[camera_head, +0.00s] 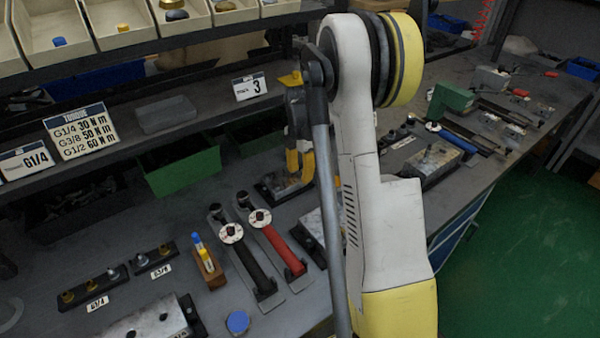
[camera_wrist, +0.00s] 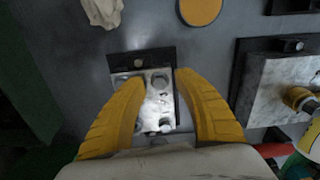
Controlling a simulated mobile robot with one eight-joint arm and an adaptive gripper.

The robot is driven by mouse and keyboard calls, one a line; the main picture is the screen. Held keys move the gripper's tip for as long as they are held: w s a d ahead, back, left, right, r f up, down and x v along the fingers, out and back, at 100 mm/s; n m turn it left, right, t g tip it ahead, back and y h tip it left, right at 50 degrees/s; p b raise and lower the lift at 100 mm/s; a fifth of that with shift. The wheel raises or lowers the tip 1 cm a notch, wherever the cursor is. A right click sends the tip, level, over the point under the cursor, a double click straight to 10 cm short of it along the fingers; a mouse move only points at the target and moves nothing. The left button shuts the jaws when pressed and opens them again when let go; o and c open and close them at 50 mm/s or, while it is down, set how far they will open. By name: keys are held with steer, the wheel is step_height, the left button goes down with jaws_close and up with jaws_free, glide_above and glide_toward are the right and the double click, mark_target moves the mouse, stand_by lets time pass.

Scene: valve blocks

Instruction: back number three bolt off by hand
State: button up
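A card with the number 3 (camera_head: 250,86) stands on the shelf edge behind my gripper. My gripper (camera_head: 300,176) points down at a small metal valve block (camera_head: 272,190), which is partly hidden by the fingers and arm. In the wrist view the yellow fingers (camera_wrist: 160,80) are apart, with nothing held between them. The grey block (camera_wrist: 157,104) shows below and between them, on a dark base plate (camera_wrist: 142,61). Several round bolt heads or ports show on its top; which is the number three bolt I cannot tell.
Another block (camera_wrist: 282,88) with a brass fitting lies to the right in the wrist view. Black (camera_head: 252,252) and red (camera_head: 280,247) torque wrenches lie front left in the head view. A green bin (camera_head: 180,172) sits under the shelf. My arm hides part of the bench.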

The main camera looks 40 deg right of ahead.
mark_target(300, 174)
step_height(300, 174, up, 12)
stand_by(0.5)
